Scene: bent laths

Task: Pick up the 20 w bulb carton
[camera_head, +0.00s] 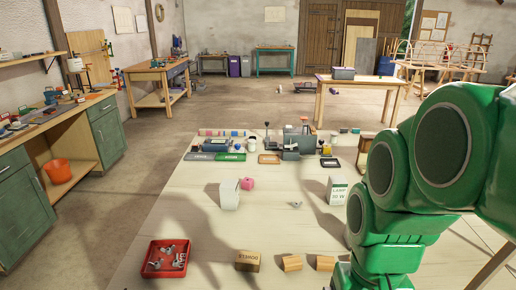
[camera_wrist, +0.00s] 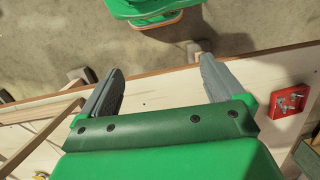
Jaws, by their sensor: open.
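A white carton (camera_head: 337,191) with green lettering stands upright on the pale table, right of centre in the head view, just left of my green arm. Its top line seems to read LAMP; the wattage is too small to read surely. In the wrist view my gripper (camera_wrist: 162,68) is open, with nothing between its two grey fingers. It is over the table's edge, with floor beyond, and apart from the carton, which I cannot make out in that view. My arm hides part of the table's right side.
A red tray (camera_head: 166,259) of small metal parts lies at the front left; it also shows in the wrist view (camera_wrist: 289,100). A brown box (camera_head: 248,261) and wooden blocks (camera_head: 291,263) stand along the front. Tools crowd the back.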

